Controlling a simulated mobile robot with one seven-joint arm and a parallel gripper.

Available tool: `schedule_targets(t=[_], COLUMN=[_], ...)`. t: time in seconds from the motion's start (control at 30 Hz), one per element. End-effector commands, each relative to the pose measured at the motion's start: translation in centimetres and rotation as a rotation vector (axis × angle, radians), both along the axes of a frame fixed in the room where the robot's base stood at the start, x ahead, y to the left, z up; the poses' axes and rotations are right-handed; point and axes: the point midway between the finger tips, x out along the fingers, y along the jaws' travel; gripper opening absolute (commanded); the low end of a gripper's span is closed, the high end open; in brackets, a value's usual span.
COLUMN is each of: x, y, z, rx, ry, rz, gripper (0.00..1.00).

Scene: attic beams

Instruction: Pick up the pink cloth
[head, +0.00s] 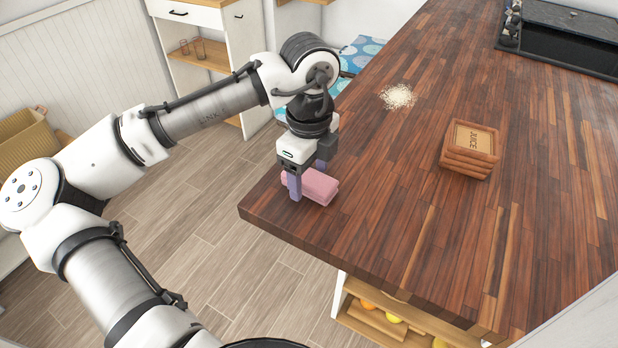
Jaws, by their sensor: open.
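The pink cloth (319,187) is a small folded stack near the left corner of the wooden countertop (370,220). My gripper (308,182) points down at the cloth from above, with its fingers apart. One finger is in front of the cloth's left part and the other is behind it toward the back. The fingers hide part of the cloth's left and back sides. I cannot tell whether the fingers touch it.
A pile of pale grains (398,96) lies farther back. A dark cooktop (560,45) is at the far right. The counter's left edge is close to my gripper. The counter between cloth and crate is clear.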

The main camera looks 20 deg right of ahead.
Motion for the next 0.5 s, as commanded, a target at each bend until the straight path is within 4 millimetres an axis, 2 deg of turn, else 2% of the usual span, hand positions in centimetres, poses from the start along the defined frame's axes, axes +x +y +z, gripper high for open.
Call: schedule_targets(t=[0.3, 0.5], x=[-0.03, -0.02], y=[-0.03, -0.04], z=[-0.66, -0.63], rx=[-0.002, -0.002], ry=[-0.001, -0.001], rz=[0.0, 0.0], gripper=[0.65, 0.39])
